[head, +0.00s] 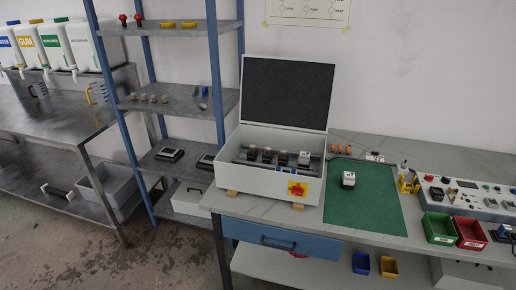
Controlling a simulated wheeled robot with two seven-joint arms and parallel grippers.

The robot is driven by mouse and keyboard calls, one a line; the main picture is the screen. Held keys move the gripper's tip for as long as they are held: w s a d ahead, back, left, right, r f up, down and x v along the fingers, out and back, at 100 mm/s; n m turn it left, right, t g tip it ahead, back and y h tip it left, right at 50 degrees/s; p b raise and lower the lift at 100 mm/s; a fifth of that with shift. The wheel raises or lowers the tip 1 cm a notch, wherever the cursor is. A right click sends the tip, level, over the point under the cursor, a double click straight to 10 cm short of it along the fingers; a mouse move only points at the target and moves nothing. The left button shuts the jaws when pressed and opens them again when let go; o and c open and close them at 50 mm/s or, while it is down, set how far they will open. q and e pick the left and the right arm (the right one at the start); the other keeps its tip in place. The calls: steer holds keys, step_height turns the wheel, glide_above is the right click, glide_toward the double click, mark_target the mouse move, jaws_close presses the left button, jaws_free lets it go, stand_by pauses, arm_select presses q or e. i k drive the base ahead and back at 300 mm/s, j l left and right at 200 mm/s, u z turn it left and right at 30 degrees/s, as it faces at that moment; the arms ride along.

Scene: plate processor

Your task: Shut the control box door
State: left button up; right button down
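The control box (262,184) is a light grey case on the left end of the workbench. Inside the box, several dark modules and one white module (304,159) sit in a row on a rail. Neither of my grippers shows in the head view.
A green mat (362,203) with a small white and black device (348,180) lies right of the box. Green (438,228) and red (469,233) bins and a control panel (470,197) stand further right. A blue-post shelf (182,90) stands close on the left.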

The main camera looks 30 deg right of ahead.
mark_target(286, 93)
steer(key=z, duration=1.1)
steer(key=j+z, duration=0.2)
steer(key=z, duration=0.3)
steer(key=j+z, duration=0.2)
steer(key=z, duration=0.25)
steer(key=j+z, duration=0.2)
steer(key=j, duration=0.25)
steer(key=k+j+z, duration=0.15)
steer(key=j, duration=0.3)
steer(key=j+z, duration=0.2)
steer(key=j, duration=0.25)
steer(key=k+j+z, duration=0.15)
steer(key=j, duration=0.25)
steer(key=k+j+z, duration=0.2)
steer(key=j, duration=0.25)
steer(key=i, duration=0.1)
